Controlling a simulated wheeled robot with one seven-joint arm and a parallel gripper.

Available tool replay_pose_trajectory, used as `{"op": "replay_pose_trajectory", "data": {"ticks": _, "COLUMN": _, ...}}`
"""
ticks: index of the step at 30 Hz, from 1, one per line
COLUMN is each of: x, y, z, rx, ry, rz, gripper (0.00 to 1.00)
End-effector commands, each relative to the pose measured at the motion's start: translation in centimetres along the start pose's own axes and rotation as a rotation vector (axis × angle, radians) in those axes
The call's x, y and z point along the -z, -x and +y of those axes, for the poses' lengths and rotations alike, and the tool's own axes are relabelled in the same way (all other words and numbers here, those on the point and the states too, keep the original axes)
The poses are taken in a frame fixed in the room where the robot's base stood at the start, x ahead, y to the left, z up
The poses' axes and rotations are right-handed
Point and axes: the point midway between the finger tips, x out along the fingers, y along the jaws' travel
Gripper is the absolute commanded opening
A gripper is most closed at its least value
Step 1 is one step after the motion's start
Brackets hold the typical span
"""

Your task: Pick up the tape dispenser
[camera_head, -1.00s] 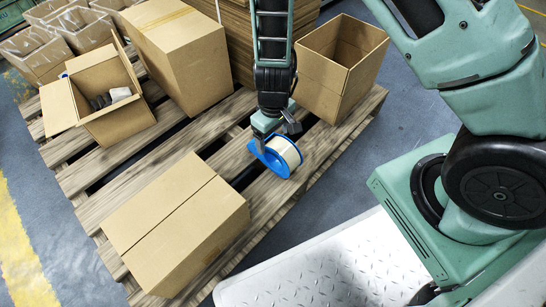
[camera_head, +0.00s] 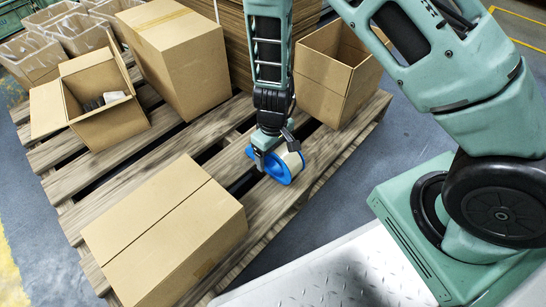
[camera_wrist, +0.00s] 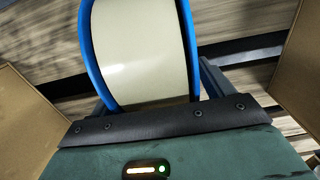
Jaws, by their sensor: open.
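The tape dispenser (camera_head: 285,164) is a blue-sided reel with a wide cream roll, resting on the wooden pallet. In the head view it lies near the pallet's right edge, just under my gripper (camera_head: 270,160). In the wrist view the tape dispenser (camera_wrist: 140,50) fills the upper middle, with its blue rims at both sides of the cream band. My gripper is open and reaches down onto the reel. In the wrist view a finger shows just right of the right rim. The other finger is mostly hidden, and contact cannot be told.
A closed carton (camera_head: 165,230) stands on the pallet (camera_head: 95,175) in front. An open empty box (camera_head: 320,80) is behind on the right. A tall closed carton (camera_head: 180,60) and an open box with small items (camera_head: 110,120) stand at the back left.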

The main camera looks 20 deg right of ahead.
Motion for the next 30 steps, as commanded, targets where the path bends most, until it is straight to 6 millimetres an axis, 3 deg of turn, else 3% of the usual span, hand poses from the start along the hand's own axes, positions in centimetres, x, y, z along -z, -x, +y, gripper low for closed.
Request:
{"op": "replay_pose_trajectory", "data": {"ticks": 2, "x": 0.0, "y": 0.1, "z": 0.0, "rx": 0.0, "ry": 0.0, "rz": 0.0, "gripper": 0.8}}
{"op": "replay_pose_trajectory", "data": {"ticks": 7, "x": 0.0, "y": 0.1, "z": 0.0, "rx": 0.0, "ry": 0.0, "rz": 0.0, "gripper": 0.35}}
{"op": "replay_pose_trajectory", "data": {"ticks": 8, "x": 0.0, "y": 0.1, "z": 0.0, "rx": 0.0, "ry": 0.0, "rz": 0.0, "gripper": 0.31}}
{"op": "replay_pose_trajectory", "data": {"ticks": 19, "x": 0.1, "y": 0.9, "z": 0.0, "rx": 0.0, "ry": 0.002, "rz": 0.001, "gripper": 0.32}}
{"op": "replay_pose_trajectory", "data": {"ticks": 30, "x": 0.1, "y": 7.3, "z": 0.0, "rx": 0.0, "ry": 0.002, "rz": 0.002, "gripper": 0.32}}
